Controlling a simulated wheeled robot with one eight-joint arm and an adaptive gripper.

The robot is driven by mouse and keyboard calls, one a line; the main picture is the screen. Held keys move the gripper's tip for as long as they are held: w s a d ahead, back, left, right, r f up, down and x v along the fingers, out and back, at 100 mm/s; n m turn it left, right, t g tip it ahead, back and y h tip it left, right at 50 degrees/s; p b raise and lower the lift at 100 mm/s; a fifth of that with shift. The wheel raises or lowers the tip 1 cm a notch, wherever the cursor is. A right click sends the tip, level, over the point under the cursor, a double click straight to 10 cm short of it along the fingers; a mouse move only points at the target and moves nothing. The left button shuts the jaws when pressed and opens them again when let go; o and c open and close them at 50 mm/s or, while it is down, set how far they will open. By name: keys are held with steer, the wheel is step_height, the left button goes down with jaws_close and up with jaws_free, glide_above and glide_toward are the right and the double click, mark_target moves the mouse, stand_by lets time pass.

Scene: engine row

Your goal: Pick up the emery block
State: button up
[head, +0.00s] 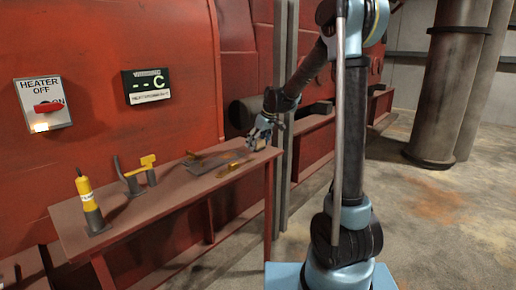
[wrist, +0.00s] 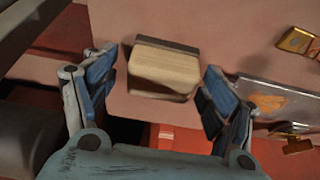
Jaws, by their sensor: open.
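The emery block is a tan block (wrist: 163,70) with a dark grey strip along its far edge. In the wrist view it lies on the red-brown bench (wrist: 232,35), between the two blue fingers of my gripper (wrist: 160,80). The fingers are spread, with a gap on each side of the block, and hold nothing. In the head view my gripper (head: 262,132) is low over the right end of the bench; I cannot make out the block there clearly.
In the wrist view a metal plate (wrist: 275,98) and brass pieces (wrist: 296,40) lie right of the block. In the head view a yellow-and-grey cylindrical tool (head: 87,200) and a yellow-topped fixture (head: 140,172) stand farther left. A red wall (head: 120,40) rises behind the bench.

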mark_target(258, 140)
steer(key=c, duration=1.3)
step_height(258, 140, up, 10)
steer(key=shift+r, duration=0.1)
